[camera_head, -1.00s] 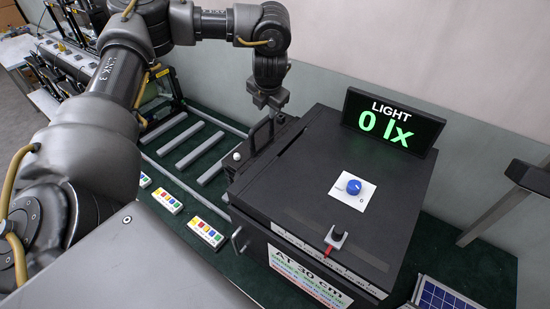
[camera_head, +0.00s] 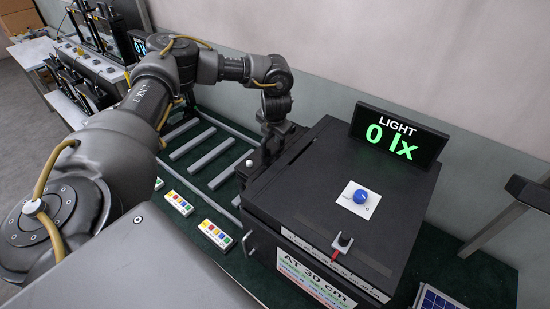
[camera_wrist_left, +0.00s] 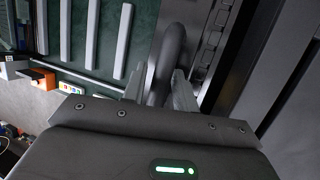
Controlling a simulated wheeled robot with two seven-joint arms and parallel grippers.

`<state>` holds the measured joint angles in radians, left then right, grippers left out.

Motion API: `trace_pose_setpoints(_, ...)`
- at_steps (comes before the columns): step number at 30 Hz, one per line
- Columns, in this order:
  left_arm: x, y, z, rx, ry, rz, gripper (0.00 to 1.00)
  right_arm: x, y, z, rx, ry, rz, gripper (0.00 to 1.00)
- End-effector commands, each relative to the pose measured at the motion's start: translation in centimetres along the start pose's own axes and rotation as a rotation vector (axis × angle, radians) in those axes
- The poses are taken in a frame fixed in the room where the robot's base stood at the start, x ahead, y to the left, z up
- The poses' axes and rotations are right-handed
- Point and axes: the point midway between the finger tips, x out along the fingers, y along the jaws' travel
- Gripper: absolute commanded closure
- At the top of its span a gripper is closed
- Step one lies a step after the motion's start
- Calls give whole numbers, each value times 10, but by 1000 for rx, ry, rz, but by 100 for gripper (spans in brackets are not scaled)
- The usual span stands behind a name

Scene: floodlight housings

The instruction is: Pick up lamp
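The lamp (camera_head: 254,164), a black floodlight housing, stands against the left side of the big black box; my arm and gripper hide part of it. Its thick, dark curved handle (camera_wrist_left: 172,48) shows in the left wrist view. My left gripper (camera_head: 270,128) is down at the top of the lamp. In the left wrist view its two grey fingers (camera_wrist_left: 160,88) are apart on either side of the handle. A gap shows at the left finger; contact at the right finger is unclear. My right gripper is not in view.
The black box (camera_head: 325,195) carries a light display reading 0 lx (camera_head: 397,138), a blue knob (camera_head: 361,197) and a small switch (camera_head: 343,241). Grey bars (camera_head: 208,146) and coloured button strips (camera_head: 214,233) lie left on the green surface. A solar panel (camera_head: 436,300) is at lower right.

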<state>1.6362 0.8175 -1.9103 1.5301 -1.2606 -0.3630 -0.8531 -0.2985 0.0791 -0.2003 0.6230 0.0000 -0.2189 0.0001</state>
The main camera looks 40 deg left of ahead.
Motion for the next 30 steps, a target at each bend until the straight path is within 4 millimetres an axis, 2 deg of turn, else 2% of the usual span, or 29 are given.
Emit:
trace_pose_setpoints(1, 5, 0, 1, -1, 3, 1, 71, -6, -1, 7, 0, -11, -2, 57)
trace_pose_setpoints(4, 14, 0, 1, 0, 0, 1, 71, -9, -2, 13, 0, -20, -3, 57)
trace_pose_setpoints(13, 18, -1, 1, 1, -2, 0, 71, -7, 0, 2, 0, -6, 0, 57)
trace_pose_setpoints(20, 19, -1, 0, 0, -1, 0, 71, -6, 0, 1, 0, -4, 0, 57)
trace_pose_setpoints(27, 19, -1, 0, 0, -1, 0, 100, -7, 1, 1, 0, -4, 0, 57)
trace_pose_setpoints(30, 19, -1, 0, 0, -1, 0, 100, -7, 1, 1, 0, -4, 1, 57)
